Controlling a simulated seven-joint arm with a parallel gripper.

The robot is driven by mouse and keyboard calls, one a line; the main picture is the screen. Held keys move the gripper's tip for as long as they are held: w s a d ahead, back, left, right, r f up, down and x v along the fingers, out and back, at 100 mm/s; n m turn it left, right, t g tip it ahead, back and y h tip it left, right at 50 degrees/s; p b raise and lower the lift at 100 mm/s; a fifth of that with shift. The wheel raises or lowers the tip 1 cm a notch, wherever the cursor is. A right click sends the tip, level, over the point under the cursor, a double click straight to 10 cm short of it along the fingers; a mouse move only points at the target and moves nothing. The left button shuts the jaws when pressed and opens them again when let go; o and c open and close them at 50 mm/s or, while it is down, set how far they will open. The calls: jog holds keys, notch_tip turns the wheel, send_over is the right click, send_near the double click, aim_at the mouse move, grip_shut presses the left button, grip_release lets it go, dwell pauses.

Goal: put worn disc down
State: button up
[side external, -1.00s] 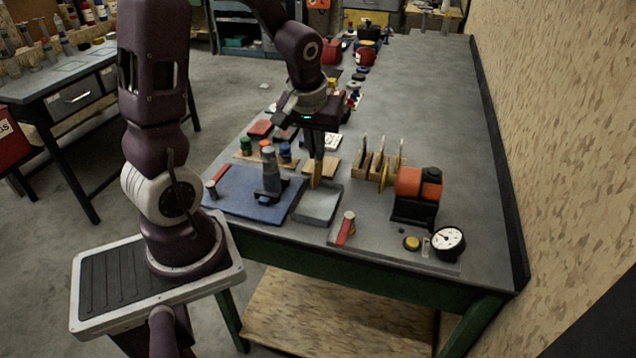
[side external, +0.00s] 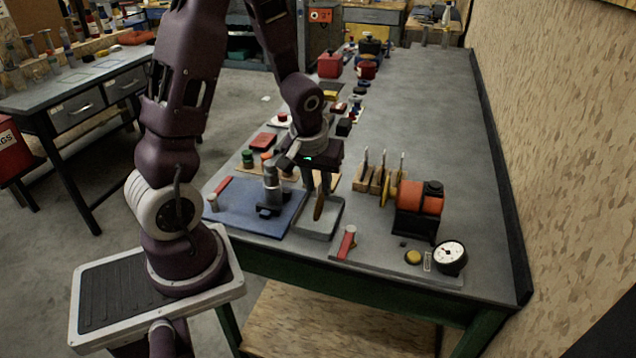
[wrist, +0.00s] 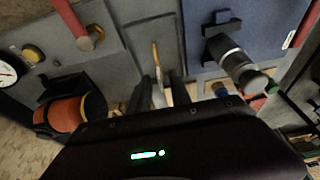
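My gripper (side external: 322,183) points down and is shut on a thin brownish disc, the worn disc (side external: 319,208), held upright on edge. In the wrist view, the disc (wrist: 156,58) shows as a narrow tan sliver beyond the fingertips (wrist: 161,92). Below it lies a shallow grey tray (side external: 312,233), whose floor also shows in the wrist view (wrist: 138,42). The disc hangs over the tray's inside; I cannot tell whether its lower edge touches the floor.
A blue mat (side external: 237,217) with a dark microscope-like device (side external: 271,192) is left of the tray. A wooden rack (side external: 378,182) and an orange-and-black grinder (side external: 418,208) stand right. A red-handled tool (side external: 346,243), yellow button (side external: 413,257) and dial gauge (side external: 449,257) are at front.

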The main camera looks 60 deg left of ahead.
jog(key=shift+r, duration=0.45)
jog(key=d+v, duration=0.1)
jog(key=v, duration=1.1)
jog(key=s+d+r+m+t+h, duration=0.2)
jog(key=s+d+r+m, duration=0.4)
jog(key=s+d+m, duration=0.3)
jog(key=s+d+t, duration=0.1)
jog(key=s+d, duration=0.1)
jog(key=d, duration=0.1)
jog(key=shift+s+r, duration=0.2)
jog(key=shift+s, duration=0.2)
